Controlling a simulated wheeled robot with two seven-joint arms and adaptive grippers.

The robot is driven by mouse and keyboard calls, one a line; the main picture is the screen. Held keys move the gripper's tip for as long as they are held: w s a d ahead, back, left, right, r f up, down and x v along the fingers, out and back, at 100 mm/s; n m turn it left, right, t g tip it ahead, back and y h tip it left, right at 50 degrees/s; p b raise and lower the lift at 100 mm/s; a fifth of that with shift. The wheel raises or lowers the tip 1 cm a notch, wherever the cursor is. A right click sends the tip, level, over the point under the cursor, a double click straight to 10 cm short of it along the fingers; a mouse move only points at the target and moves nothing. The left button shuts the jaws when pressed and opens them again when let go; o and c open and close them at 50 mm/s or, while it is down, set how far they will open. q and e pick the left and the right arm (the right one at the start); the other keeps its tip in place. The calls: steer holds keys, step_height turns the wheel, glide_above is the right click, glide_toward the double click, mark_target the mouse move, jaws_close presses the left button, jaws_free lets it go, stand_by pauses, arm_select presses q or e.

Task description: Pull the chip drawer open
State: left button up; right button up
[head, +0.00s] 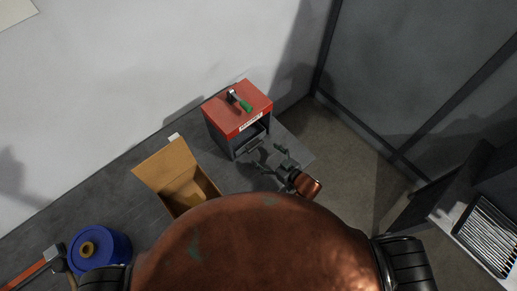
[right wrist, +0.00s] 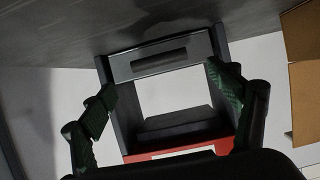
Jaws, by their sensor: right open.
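A box with a red top (head: 238,104) and dark grey sides stands on the grey bench near the wall, with a green-handled lever on its top. Its grey chip drawer (head: 251,144) sits low in the open front. In the right wrist view the drawer front (right wrist: 135,70) has a dark recessed handle (right wrist: 160,61) and appears upside down. I cannot tell whether the drawer is fully shut. My right gripper (head: 264,163) is open just in front of the box. Its green-padded fingers (right wrist: 160,80) stand apart on either side of the drawer front, with nothing held. My left gripper is out of view.
An open cardboard box (head: 180,182) stands left of the red-topped box. A blue spool (head: 100,249) and a hammer-like tool with an orange handle (head: 30,271) lie further left. The bench (head: 85,196) ends just right of the red-topped box.

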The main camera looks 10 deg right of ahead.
mark_target(256, 147)
steer(key=x, duration=0.6)
steer(key=shift+d, duration=0.1)
steer(key=shift+c, duration=0.3)
